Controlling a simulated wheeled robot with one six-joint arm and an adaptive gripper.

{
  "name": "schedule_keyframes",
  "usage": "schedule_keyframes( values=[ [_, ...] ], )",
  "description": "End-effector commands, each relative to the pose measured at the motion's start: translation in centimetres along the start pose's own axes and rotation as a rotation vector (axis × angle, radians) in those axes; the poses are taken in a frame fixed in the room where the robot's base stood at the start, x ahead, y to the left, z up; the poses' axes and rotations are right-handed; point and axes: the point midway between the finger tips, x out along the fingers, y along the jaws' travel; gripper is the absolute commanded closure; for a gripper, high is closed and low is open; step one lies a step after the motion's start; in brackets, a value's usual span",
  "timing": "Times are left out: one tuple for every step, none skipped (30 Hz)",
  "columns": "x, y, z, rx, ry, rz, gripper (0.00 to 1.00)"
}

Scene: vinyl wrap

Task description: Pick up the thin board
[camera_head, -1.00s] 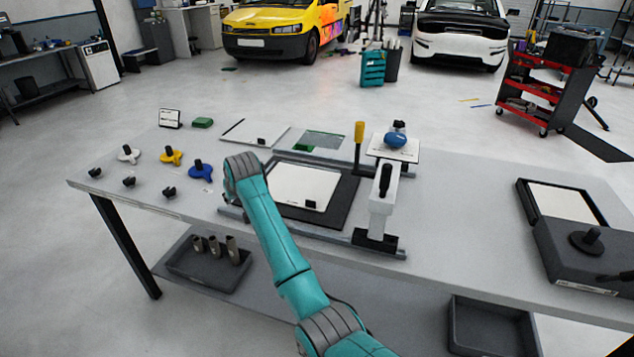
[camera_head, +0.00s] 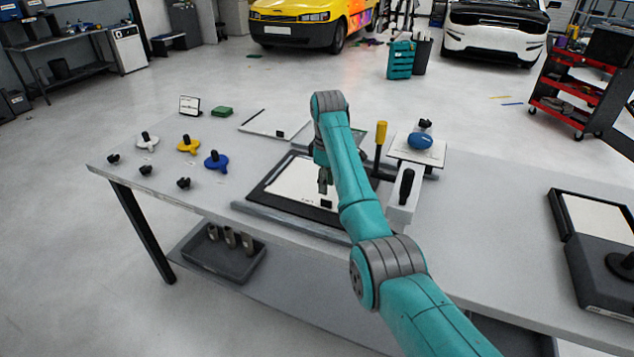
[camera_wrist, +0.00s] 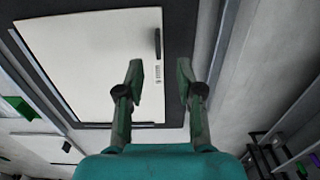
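A thin white board (camera_head: 296,185) with a small black block (camera_head: 326,204) near its front right corner lies on a black base (camera_head: 258,191) on the table. The wrist view shows the same white board (camera_wrist: 95,65) and black block (camera_wrist: 157,43) close to the fingers. My gripper (camera_head: 324,188) points down above the board's right part, near the block; my arm hides some of that side. In the wrist view my gripper (camera_wrist: 160,72) is open and empty. Another pale board (camera_head: 265,122) with a black block lies farther back.
A yellow-handled tool (camera_head: 381,136) and a black-handled press (camera_head: 405,190) stand right of the base. A blue rounded thing (camera_head: 420,141) sits behind them. Coloured knobs (camera_head: 188,145) stand at left. The table's right middle (camera_head: 490,205) is clear.

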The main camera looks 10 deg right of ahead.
Motion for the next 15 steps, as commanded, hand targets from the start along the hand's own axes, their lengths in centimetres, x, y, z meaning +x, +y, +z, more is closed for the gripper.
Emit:
schedule_keyframes(
  values=[
    [0.7,0.0,0.0,0.0,-0.001,-0.001,0.64],
    [1.0,0.0,0.0,0.0,0.0,0.0,0.64],
    [1.3,0.0,0.0,0.001,0.001,0.001,0.64],
    [1.5,0.0,0.0,0.001,0.001,0.001,0.64],
    [1.6,0.1,0.0,0.001,0.001,0.001,0.64],
    [1.9,0.1,0.1,0.001,0.001,0.001,0.64],
    [2.0,0.1,0.1,0.001,0.0,0.0,0.64],
    [2.3,0.1,0.1,0.001,0.0,0.0,0.64],
    [2.7,0.1,0.2,0.002,-0.001,-0.001,0.64],
    [3.1,0.2,0.3,0.002,-0.001,-0.001,0.64],
    [3.5,0.2,0.3,0.002,-0.001,-0.001,0.64],
    [4.0,0.3,0.4,0.002,-0.001,-0.001,0.64],
    [4.4,0.4,0.5,0.002,-0.001,-0.001,0.64],
    [4.8,0.4,0.5,0.002,0.0,0.0,0.64],
    [5.4,0.4,0.5,0.001,0.0,0.0,0.64]
  ],
)
